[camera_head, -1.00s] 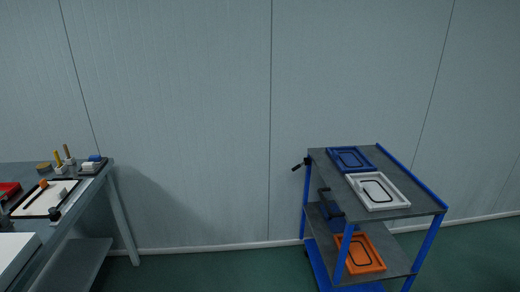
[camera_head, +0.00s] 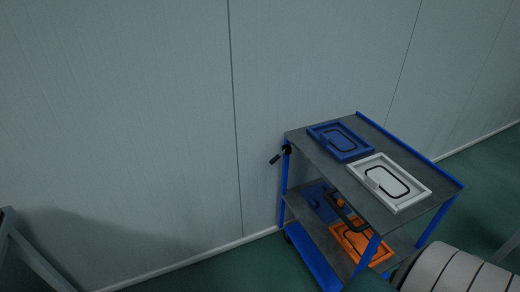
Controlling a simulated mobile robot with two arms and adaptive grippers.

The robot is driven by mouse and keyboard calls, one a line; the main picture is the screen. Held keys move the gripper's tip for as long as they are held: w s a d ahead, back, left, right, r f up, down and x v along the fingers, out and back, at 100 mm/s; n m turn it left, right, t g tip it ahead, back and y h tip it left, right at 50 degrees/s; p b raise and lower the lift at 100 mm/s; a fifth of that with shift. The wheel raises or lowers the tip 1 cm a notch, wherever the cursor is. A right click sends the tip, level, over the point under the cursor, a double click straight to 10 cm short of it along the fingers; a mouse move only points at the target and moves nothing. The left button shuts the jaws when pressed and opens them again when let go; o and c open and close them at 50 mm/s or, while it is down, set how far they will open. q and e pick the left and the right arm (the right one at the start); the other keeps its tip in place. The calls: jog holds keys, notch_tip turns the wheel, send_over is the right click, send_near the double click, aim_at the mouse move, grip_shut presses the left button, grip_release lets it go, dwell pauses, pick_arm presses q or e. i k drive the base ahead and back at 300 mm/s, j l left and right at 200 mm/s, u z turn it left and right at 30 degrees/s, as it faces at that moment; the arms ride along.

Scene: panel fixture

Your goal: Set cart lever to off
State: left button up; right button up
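The cart (camera_head: 318,158) has blue legs, a grey top and a lower shelf, and stands by the wall at right of centre. A short black lever (camera_head: 279,155) sticks out from its left corner near the top and slopes down to the left. A second black bar-like part (camera_head: 343,212) shows below the top on the near side; I cannot tell what it belongs to. Neither gripper is in view. A pale, banded, rounded part of my own body shows at the bottom right.
A blue tray (camera_head: 341,141) and a white tray (camera_head: 416,192) lie on the cart top. An orange tray (camera_head: 352,245) and a blue item (camera_head: 318,203) are on the lower shelf. A table leg (camera_head: 32,258) shows at the lower left. The floor between is clear.

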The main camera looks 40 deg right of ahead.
aim_at(275, 158)
jog(key=i+z, duration=0.4)
jog(key=i+j+z, duration=0.2)
jog(key=z, duration=0.15)
jog(key=i+j+z, duration=0.4)
jog(key=l, duration=0.1)
